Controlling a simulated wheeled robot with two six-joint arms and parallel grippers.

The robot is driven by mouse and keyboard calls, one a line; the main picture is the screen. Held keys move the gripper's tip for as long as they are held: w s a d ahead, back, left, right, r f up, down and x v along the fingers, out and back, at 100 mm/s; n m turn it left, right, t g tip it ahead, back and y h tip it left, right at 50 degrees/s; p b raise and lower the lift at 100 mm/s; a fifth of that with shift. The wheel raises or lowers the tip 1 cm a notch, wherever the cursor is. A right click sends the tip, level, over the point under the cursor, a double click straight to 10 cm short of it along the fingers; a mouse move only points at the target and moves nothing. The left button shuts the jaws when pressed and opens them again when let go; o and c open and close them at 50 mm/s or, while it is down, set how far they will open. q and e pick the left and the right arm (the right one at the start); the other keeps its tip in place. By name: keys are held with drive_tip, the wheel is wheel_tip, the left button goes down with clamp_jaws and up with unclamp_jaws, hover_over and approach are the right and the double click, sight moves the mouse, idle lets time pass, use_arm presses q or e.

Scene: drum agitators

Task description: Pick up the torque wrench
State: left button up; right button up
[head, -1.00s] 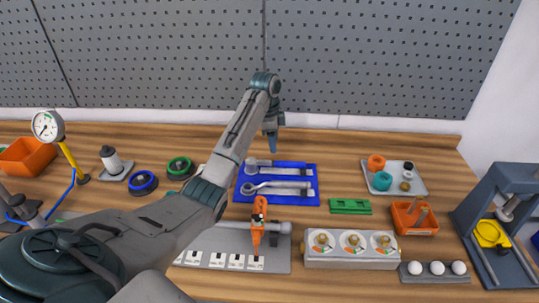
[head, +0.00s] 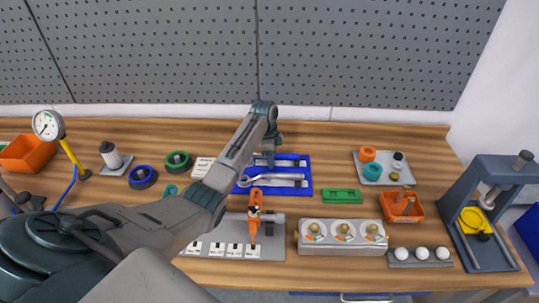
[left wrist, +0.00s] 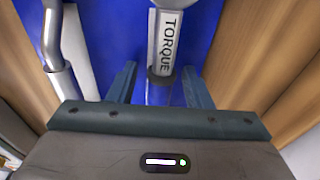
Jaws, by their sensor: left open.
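The torque wrench (left wrist: 166,42) is a silver bar marked TORQUE with a darker grip, lying on a blue tray (left wrist: 108,25). In the head view it appears to be the rear wrench (head: 290,162) on the blue tray (head: 303,190), partly hidden by my arm. My left gripper (head: 269,163) points down over that tray. In the left wrist view my left gripper (left wrist: 160,85) is open, with the wrench's grip between its fingers in the picture. I cannot tell whether the fingers reach its height. My right gripper is out of view.
A second wrench (head: 285,180) lies on the tray's front side. An orange tool (head: 255,215) stands on a grey board (head: 275,243) in front. A green block (head: 341,196) and an orange bin (head: 388,215) are to the right. A grey pegboard (head: 350,50) stands behind.

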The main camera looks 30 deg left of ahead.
use_arm(q)
clamp_jaws()
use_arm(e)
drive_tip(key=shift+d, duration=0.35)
use_arm(q)
drive_tip(key=shift+w+r, duration=0.1)
